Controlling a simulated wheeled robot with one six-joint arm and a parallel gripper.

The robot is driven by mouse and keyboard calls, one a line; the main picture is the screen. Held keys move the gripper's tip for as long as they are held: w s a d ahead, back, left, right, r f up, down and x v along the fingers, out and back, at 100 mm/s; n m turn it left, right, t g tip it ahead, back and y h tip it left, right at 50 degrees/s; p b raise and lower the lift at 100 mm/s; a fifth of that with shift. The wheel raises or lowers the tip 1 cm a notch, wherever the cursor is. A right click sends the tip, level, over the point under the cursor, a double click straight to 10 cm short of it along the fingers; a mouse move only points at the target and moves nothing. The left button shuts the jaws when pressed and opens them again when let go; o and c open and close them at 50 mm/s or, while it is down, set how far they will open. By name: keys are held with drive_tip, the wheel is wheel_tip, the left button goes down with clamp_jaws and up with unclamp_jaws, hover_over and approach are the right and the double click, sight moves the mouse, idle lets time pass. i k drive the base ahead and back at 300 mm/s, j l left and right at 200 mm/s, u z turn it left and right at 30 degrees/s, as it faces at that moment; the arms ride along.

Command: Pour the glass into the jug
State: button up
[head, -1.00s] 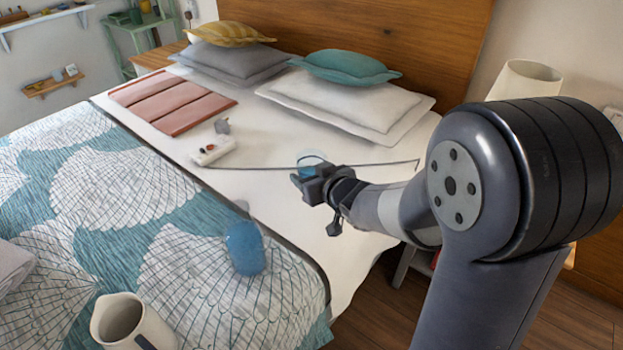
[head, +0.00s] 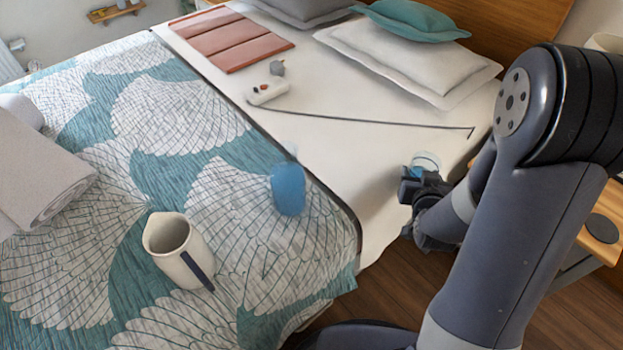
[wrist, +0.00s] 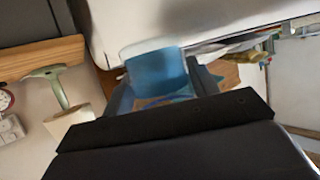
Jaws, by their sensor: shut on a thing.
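The cream jug (head: 168,236) stands upright on the patterned bedspread, open at the top, with a dark handle toward the lower right. My gripper (head: 416,178) is at the right edge of the bed, well to the right of the jug. It is shut on a clear glass (head: 426,162) with blue contents, partly hidden behind the jaws. In the wrist view, the glass (wrist: 158,72) sits between the two fingers of my gripper (wrist: 162,94), with blue toward its bottom.
A blue translucent container (head: 288,188) stands on the bedspread between the jug and my gripper. A rolled grey towel (head: 45,175) lies at left. A wooden bedside table (head: 597,232) is at right.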

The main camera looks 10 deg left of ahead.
sight(177, 247)
drive_tip(key=k+l, duration=0.7)
drive_tip(key=k+u, duration=0.1)
drive_tip(key=u, duration=0.25)
drive_tip(key=k+l+u, duration=0.1)
drive_tip(key=u, duration=0.25)
drive_tip(key=k+u, duration=0.15)
drive_tip(key=u, duration=0.9)
drive_tip(key=i+z, duration=0.25)
drive_tip(key=i, duration=0.15)
drive_tip(key=i+j+z, duration=0.15)
drive_tip(key=i+z, duration=0.15)
drive_tip(key=i, duration=0.15)
